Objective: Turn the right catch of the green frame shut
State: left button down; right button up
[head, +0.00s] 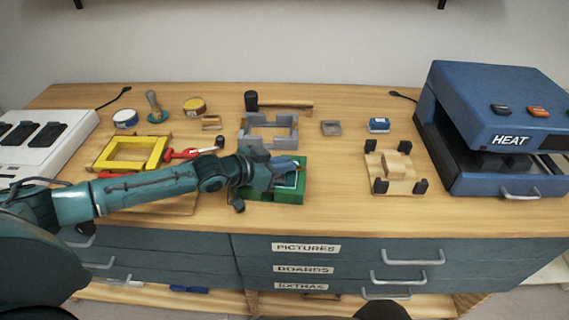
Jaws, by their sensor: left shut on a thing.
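The green frame (292,197) lies near the front edge of the worktop, left of centre, with a dark panel inside its opening. My left arm reaches in from the left, and my left gripper (288,170) is low over the back right part of the frame. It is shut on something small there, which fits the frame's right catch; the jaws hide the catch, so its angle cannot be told. My right gripper is not in view.
A yellow frame (131,153) and red-handled tool (190,153) lie left. Behind are a grey frame (268,131) and mallet (279,104). A wooden jig (394,170) with dark posts and a blue heat press (499,120) stand right. Worktop between green frame and jig is clear.

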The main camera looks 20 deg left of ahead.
pick_arm(q)
jog(key=c, duration=1.5)
grip_release()
jog(key=shift+b+v, duration=0.6)
jog(key=shift+v, duration=6)
